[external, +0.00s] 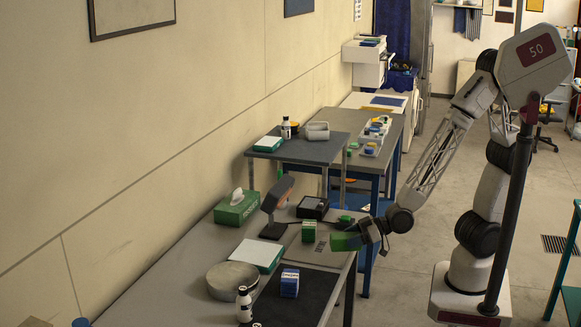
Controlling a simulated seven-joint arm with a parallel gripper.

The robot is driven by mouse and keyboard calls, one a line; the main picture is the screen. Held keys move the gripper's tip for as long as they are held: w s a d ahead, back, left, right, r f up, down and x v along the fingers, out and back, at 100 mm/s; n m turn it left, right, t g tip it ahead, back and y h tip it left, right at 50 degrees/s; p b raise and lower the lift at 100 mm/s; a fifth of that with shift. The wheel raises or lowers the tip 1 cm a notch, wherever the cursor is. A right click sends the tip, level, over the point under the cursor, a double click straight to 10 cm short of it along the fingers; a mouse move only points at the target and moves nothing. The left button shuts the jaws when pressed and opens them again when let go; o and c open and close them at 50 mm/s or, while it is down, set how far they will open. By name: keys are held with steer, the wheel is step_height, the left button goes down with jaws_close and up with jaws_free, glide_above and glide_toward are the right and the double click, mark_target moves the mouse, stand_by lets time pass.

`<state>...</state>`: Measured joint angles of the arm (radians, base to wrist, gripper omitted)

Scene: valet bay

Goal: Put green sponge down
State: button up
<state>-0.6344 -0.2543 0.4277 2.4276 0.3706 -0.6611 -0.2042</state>
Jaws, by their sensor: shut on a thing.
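A green sponge (347,241) is held at the end of my gripper (364,232), which is shut on it. The sponge is at the right edge of the near grey table (185,262), seemingly a little above its surface; the exact gap cannot be told from this view. My gripper reaches in from the right, and its fingertips are small and partly hidden.
Left of the sponge are a small green box (308,231), a dark scanner-like device (276,200), a black box (313,207) and a green tissue box (236,208). A dark mat (318,290) holds a blue box (289,283). A round grey tin (232,279) and bottle (244,305) stand nearer.

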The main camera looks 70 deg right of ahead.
mark_target(331, 240)
steer(key=w+a, duration=0.1)
steer(key=w, duration=0.2)
steer(key=w+a, duration=0.2)
steer(key=w+a+f, duration=0.1)
steer(key=w+a, duration=0.1)
steer(key=w, duration=0.1)
steer(key=shift+w+a, duration=0.15)
steer(key=shift+w, duration=0.2)
steer(key=shift+f, duration=1.75)
steer(key=shift+f, duration=0.1)
steer(key=o, duration=0.9)
steer(key=shift+v, duration=6.05)
